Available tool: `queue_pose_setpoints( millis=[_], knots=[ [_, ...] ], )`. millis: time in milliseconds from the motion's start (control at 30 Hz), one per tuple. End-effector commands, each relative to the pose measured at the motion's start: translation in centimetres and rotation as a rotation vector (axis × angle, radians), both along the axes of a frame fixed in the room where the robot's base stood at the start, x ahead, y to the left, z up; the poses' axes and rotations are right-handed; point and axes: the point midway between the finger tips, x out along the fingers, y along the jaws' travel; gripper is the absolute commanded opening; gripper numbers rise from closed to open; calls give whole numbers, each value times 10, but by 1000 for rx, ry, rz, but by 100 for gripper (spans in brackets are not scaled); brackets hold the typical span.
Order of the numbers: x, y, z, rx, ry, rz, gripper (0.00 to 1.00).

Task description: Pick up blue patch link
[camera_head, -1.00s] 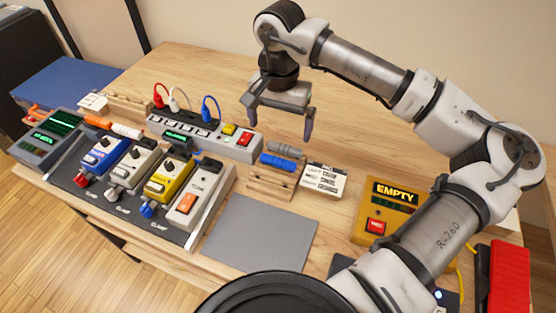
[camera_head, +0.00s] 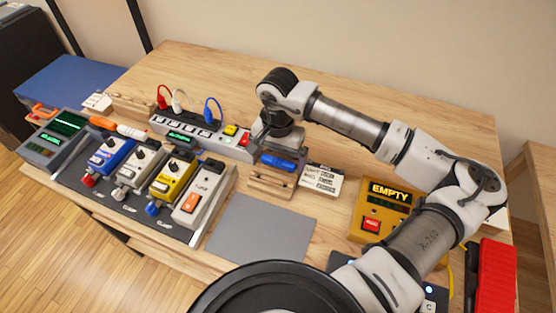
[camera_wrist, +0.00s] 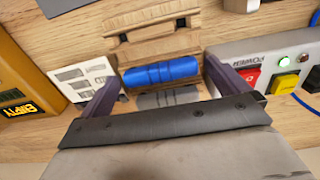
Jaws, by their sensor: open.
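The blue patch link (camera_head: 278,162) is a short blue cylinder lying on a small wooden rack (camera_head: 268,183). In the wrist view the blue link (camera_wrist: 160,73) lies crosswise ahead of my gripper. My gripper (camera_wrist: 160,84) is open, with one dark finger to each side of the link, and the link is not gripped. In the head view my gripper (camera_head: 277,152) is low over the rack and partly hides it. A grey link (camera_wrist: 168,97) lies beside the blue one, partly hidden by my gripper's body in the wrist view.
Pedals, a grey mat (camera_head: 260,230) and a yellow "EMPTY" box (camera_head: 383,210) are nearby. The back of the table is clear.

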Motion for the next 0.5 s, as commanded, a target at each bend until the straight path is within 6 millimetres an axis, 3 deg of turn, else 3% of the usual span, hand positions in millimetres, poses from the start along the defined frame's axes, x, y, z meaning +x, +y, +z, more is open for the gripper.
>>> queue_pose_setpoints(
  millis=[67, 367, 500],
  knots=[
    [0, 0, 0, 0, 0, 0, 100],
    [0, 0, 0, -1, 0, 0, 61],
    [0, 0, 0, -1, -1, 0, 60]
  ],
)
